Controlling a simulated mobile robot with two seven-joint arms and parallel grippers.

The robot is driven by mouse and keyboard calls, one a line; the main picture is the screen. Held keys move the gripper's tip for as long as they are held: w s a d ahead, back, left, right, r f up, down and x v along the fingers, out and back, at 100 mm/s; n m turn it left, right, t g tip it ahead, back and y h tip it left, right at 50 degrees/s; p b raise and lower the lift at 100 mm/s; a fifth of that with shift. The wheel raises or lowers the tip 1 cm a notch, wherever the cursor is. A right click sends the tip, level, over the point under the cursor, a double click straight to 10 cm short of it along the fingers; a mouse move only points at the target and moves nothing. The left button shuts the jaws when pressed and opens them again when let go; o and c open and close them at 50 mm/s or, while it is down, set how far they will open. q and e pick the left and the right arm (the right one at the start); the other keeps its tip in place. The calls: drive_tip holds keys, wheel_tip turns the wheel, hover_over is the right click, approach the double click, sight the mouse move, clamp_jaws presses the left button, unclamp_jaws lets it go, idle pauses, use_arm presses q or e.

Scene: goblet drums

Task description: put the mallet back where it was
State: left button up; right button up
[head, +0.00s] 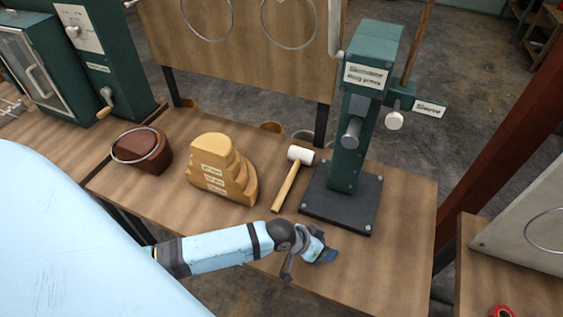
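The mallet (287,185) has a white head and a light wooden handle. It lies on the wooden workbench (390,275), between a stepped wooden block and the green press, with its head toward the back and its handle toward the front. My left gripper (325,256) is low over the front part of the bench, in front of the press base. It is apart from the mallet, to the right of and nearer than the handle's end. Its fingers are small and seen from above, so their opening is unclear. My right gripper is not in view.
A wooden board with rings (245,50) rises behind. The bench's front right is clear.

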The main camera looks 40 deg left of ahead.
use_arm(q)
drive_tip(key=s+t, duration=0.1)
drive_tip(key=s, duration=0.1)
drive_tip(key=s+t, duration=0.1)
drive_tip(key=s, duration=0.2)
drive_tip(key=shift+s+y, duration=0.15)
drive_tip(key=shift+y, duration=0.15)
drive_tip(key=s+a+t+y, duration=0.2)
drive_tip(key=s+a, duration=0.3)
drive_tip(key=s, duration=0.2)
drive_tip(key=shift+r+y, duration=0.15)
drive_tip(key=shift+y, duration=0.15)
wheel_tip(320, 180, up, 2)
drive_tip(key=p, duration=0.2)
drive_tip(key=shift+a+r+p, duration=0.15)
drive_tip(key=shift+p, duration=0.15)
